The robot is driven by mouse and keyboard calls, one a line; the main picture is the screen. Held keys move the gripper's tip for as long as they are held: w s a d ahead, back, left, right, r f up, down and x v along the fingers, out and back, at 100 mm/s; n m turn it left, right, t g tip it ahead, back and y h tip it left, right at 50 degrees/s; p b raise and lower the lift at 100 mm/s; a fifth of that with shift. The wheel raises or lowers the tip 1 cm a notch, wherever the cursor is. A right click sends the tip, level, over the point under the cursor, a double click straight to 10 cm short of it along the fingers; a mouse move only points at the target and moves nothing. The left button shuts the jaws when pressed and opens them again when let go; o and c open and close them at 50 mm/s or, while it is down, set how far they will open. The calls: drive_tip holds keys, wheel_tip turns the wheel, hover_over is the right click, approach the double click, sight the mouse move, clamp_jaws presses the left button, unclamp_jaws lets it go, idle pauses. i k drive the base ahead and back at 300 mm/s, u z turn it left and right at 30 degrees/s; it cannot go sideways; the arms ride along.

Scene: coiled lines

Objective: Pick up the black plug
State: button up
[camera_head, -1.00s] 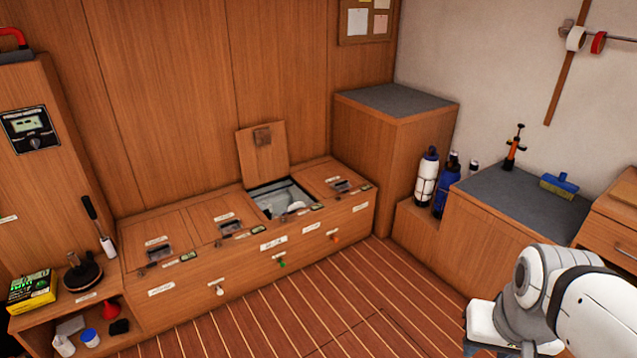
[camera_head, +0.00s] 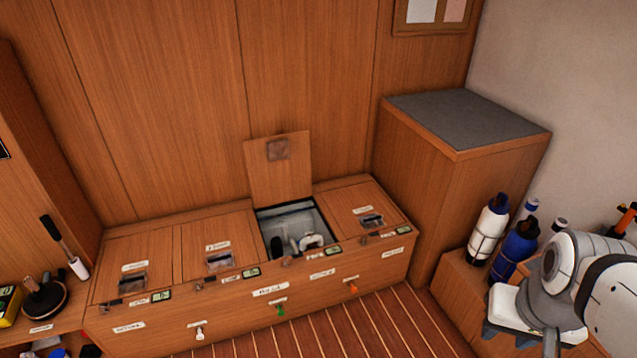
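A small dark object (camera_head: 277,245) lies inside the open compartment (camera_head: 265,214) of the wooden locker bench, beside a white curved part (camera_head: 311,241). It may be the black plug, but it is too small to tell. Another black object (camera_head: 90,351) shows at the lower left edge, cut off by the frame; I cannot tell what it is. My white and grey arm is at the lower right, well away from the bench. The fingers of my gripper are not visible.
The compartment's wooden lid (camera_head: 280,175) stands raised against the wall. The other bench lids are shut. A tall cabinet (camera_head: 465,150) stands right of the bench, with a white bottle (camera_head: 489,228) and a blue bottle (camera_head: 515,248) beside it. The plank floor (camera_head: 390,325) in front is clear.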

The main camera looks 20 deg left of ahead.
sight(276, 242)
drive_tip(key=u, duration=0.65)
drive_tip(key=i, duration=1.15)
drive_tip(key=u, duration=1.1)
drive_tip(key=i, duration=0.3)
drive_tip(key=u, duration=0.05)
drive_tip(key=k, duration=0.7)
drive_tip(key=u, duration=0.2)
drive_tip(key=i, duration=0.75)
drive_tip(key=z, duration=0.1)
